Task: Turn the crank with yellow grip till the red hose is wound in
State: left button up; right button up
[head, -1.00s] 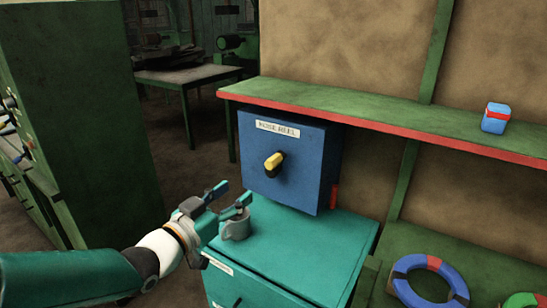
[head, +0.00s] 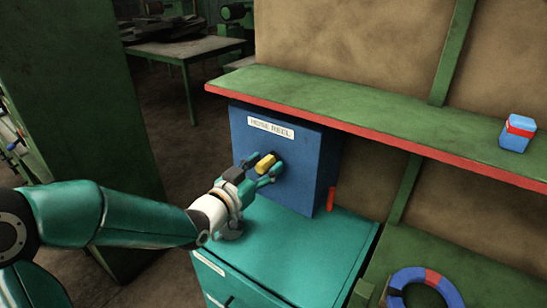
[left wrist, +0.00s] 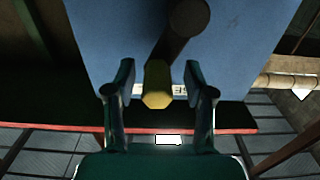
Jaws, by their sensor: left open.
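The blue hose reel box (head: 300,165) stands on the teal cabinet, with a white label on its front. The crank's yellow grip (head: 265,163) sticks out from the box front. My left gripper (head: 262,172) is open at the grip, with one finger to each side of it. In the left wrist view the yellow grip (left wrist: 157,84) lies between the two open fingers (left wrist: 160,88), with gaps visible on both sides. The dark crank arm (left wrist: 182,35) runs up from it. A short red hose end (head: 331,199) shows at the box's lower right side. My right gripper is not in view.
A blue and red ring (head: 425,280) lies lower right.

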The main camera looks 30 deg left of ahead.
pick_arm(q)
jog(key=shift+w, duration=0.15)
jog(key=shift+d, duration=0.1)
grip_shut()
jog(key=shift+a, duration=0.4)
jog(key=shift+d, duration=0.3)
jog(key=shift+d, duration=0.1)
jog(key=shift+f+b, duration=0.2)
jog(key=shift+b, duration=0.3)
